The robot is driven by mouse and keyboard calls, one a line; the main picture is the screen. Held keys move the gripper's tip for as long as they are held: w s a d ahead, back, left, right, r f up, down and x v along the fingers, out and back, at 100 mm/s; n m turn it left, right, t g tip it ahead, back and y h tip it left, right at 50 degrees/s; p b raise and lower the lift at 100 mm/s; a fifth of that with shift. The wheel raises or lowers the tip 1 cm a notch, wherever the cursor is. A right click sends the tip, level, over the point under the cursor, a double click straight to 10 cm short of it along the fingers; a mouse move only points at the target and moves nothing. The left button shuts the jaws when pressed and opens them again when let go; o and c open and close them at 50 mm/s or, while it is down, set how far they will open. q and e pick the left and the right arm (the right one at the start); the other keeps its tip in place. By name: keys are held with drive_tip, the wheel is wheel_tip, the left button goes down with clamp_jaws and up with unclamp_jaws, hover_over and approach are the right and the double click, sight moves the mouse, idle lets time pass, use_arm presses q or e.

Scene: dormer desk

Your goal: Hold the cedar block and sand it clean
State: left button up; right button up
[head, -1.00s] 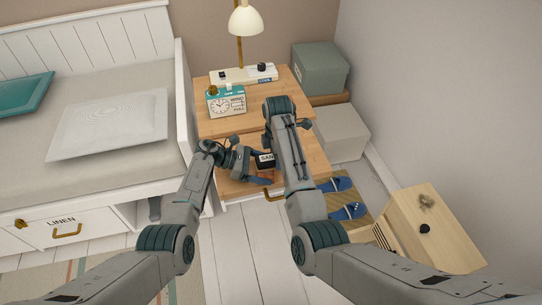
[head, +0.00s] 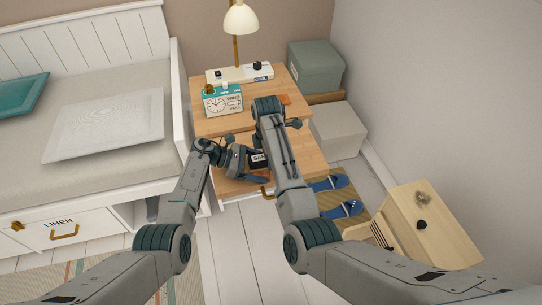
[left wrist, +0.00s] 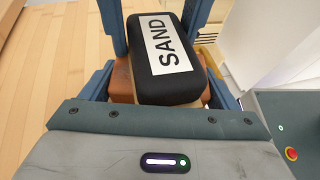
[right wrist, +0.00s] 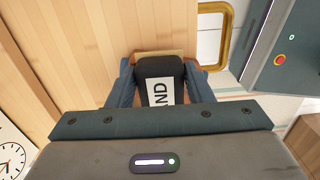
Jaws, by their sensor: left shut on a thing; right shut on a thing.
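The cedar block (left wrist: 122,86), orange-brown, lies between the fingers of my left gripper (left wrist: 160,88), which is shut on it. The black sanding block (left wrist: 162,62), with a white SAND label, lies over the cedar block and covers most of its top. They appear to touch. My right gripper (right wrist: 158,80) is shut on the sanding block, which also shows in the right wrist view (right wrist: 158,68). In the head view the sanding block (head: 258,159) shows over the desk's front part, and my right arm hides the right gripper. Any marks on the cedar's top are hidden.
An alarm clock (head: 222,101), a white power strip (head: 240,74) and a lamp (head: 240,20) stand on the wooden desk (head: 205,128) behind my grippers. A small orange thing (head: 286,99) lies right of my right arm. A bed stands left, boxes right.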

drive_tip(key=shift+s+a, duration=0.25)
drive_tip(key=shift+s, duration=0.1)
drive_tip(key=shift+d+r, duration=0.15)
drive_tip(key=shift+d, duration=1.15)
drive_tip(key=shift+r, duration=3.05)
drive_tip(key=shift+r, duration=0.1)
wheel_tip(320, 180, up, 3)
drive_tip(key=shift+f, duration=0.1)
drive_tip(key=shift+w+f, duration=0.2)
drive_tip(key=shift+f, duration=1.65)
drive_tip(key=shift+w+f, duration=0.2)
drive_tip(key=shift+f, duration=1.65)
